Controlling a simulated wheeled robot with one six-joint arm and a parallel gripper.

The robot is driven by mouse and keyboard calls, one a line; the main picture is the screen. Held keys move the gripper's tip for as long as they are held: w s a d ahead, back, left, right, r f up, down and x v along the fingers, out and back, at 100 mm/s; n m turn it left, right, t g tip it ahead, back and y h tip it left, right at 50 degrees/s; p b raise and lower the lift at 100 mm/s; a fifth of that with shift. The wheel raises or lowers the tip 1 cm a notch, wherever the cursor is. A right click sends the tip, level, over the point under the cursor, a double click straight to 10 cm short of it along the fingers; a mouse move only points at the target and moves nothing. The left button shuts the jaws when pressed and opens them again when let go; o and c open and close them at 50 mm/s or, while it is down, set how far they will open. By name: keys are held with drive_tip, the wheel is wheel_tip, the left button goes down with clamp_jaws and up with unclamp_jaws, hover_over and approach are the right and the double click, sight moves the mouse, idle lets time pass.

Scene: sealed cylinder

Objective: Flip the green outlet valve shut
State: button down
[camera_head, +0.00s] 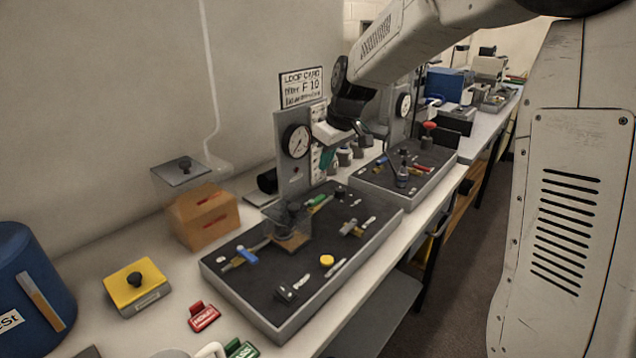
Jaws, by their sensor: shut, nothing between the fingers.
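The green outlet valve (318,200) shows as a small green lever on the dark board of the near tray (225,290), just right of the upright gauge panel. It lies flat along the board, pointing up to the right. Whether it is open or shut is too small to tell. My gripper (327,161) hangs from my arm in front of the gauge panel, above and slightly right of the green lever and apart from it. It is shut and empty. Its fingers are small and partly lost against the panel.
A clear cylinder (291,226) stands left of the green lever. A blue lever (247,255) and a yellow knob (327,261) are on the same board. The gauge (296,141) and loop card (302,87) stand behind. A second tray (420,185) is beyond, right.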

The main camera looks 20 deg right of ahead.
sight(317, 200)
drive_tip(key=x, duration=0.9)
drive_tip(key=shift+w+a+f, duration=0.1)
drive_tip(key=shift+w+f, duration=0.05)
drive_tip(key=shift+f, duration=0.25)
